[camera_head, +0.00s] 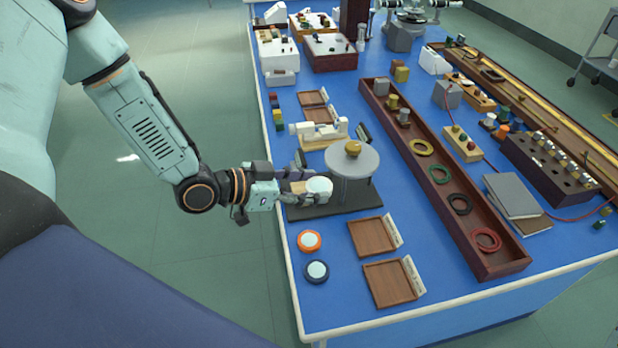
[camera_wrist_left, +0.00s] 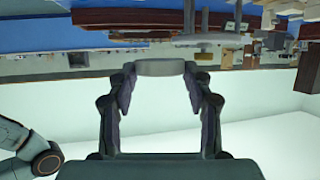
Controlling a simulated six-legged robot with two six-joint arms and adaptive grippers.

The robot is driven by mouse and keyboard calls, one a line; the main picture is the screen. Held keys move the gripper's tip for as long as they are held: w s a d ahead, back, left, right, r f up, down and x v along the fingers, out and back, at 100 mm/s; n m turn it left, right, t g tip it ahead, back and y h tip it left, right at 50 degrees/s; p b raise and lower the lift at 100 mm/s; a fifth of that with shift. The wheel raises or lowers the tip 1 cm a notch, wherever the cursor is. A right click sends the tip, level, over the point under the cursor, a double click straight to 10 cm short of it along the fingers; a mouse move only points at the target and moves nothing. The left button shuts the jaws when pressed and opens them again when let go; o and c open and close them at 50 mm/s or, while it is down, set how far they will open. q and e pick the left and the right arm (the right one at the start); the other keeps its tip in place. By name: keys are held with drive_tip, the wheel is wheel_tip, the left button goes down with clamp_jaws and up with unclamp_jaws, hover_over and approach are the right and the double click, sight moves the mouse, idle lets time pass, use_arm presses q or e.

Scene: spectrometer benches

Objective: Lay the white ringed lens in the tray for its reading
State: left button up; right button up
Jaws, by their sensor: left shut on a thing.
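My left gripper (camera_head: 305,187) is shut on the white ringed lens (camera_head: 319,185), just above the dark base plate (camera_head: 335,207) and left of the round grey table (camera_head: 352,162) with a brass knob. In the left wrist view the lens (camera_wrist_left: 160,67) sits between the fingertips, seen edge-on. Two square wooden trays with white label strips lie empty on the blue bench: one farther (camera_head: 372,238), one nearer (camera_head: 388,284). Smaller wooden trays (camera_head: 312,98) lie farther back. I cannot tell which tray is meant. My right gripper is out of view.
An orange-ringed lens (camera_head: 309,241) and a dark-ringed lens (camera_head: 316,271) lie at the bench's left front. A long wooden trough (camera_head: 441,185) holding coloured rings runs along the right. A white instrument (camera_head: 320,131) stands behind the gripper. Blue surface is bare around the front trays.

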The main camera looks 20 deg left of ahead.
use_arm(q)
drive_tip(key=w+a+r+n+t+y+p, duration=0.1)
drive_tip(key=w+a+r+n+y, duration=0.3)
drive_tip(key=w, duration=0.4)
drive_tip(key=shift+w+a+r+n+t+y, duration=0.3)
drive_tip(key=shift+w+a+r+t+y, duration=0.1)
drive_tip(key=shift+a+r+t, duration=0.5)
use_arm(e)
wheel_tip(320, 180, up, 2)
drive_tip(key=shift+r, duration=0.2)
use_arm(q)
drive_tip(key=shift+f, duration=0.2)
drive_tip(key=b, duration=0.2)
hover_over(303, 188)
drive_tip(key=s+d, duration=0.1)
drive_tip(key=s, duration=0.1)
drive_tip(key=f, duration=1.3)
drive_tip(key=shift+s, duration=0.2)
wheel_tip(303, 188, down, 4)
drive_tip(key=shift+r, duration=0.25)
drive_tip(key=shift+w+f, duration=0.1)
drive_tip(key=shift+f, duration=0.45)
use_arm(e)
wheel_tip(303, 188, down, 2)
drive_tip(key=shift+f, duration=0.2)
